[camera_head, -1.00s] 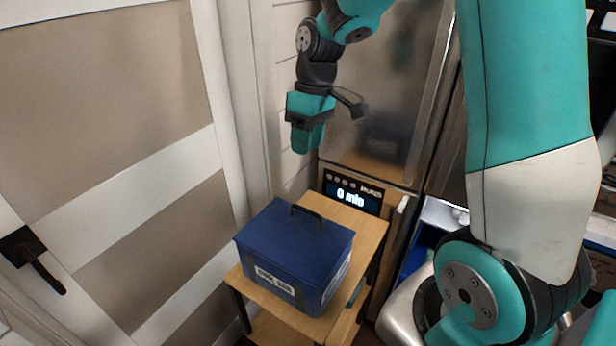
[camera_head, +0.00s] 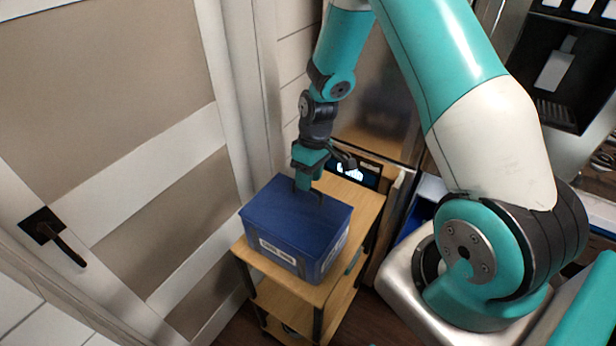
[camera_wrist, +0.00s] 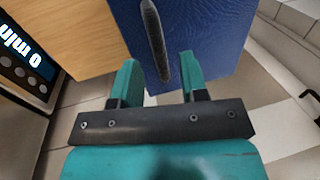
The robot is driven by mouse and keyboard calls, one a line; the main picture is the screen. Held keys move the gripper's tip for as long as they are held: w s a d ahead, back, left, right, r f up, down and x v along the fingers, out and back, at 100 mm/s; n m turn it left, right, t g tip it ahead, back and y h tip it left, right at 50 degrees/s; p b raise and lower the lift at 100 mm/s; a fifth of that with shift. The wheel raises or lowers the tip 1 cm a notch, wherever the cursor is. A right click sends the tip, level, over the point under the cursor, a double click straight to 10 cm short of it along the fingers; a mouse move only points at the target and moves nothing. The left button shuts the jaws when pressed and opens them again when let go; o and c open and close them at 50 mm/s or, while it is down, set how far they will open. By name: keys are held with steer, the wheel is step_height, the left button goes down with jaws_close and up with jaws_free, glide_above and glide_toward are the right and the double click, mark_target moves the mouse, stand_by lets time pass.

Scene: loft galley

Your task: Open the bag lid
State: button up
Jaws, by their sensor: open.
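The bag is a blue box (camera_head: 290,235) with a white label, standing on the wooden stand. Its lid (camera_head: 270,197) is closed, with a dark handle on top. In the wrist view the dark handle (camera_wrist: 153,38) runs along the blue lid (camera_wrist: 205,35), and its near end lies between my fingers. My gripper (camera_head: 308,188) is over the lid at the handle, pointing down. In the wrist view my gripper (camera_wrist: 160,78) is open, with one teal finger on each side of the handle's line. Contact with the handle cannot be told. The gripper hides part of the handle in the head view.
The wooden stand (camera_head: 364,212) has free top to the right of the box. A display panel (camera_head: 352,174) stands behind it. A white panelled door (camera_head: 175,165) with a black handle (camera_head: 55,238) is close on the left.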

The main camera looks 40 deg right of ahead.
steer(key=shift+a+f, duration=0.1)
steer(key=shift+f, duration=0.6)
jaws_close()
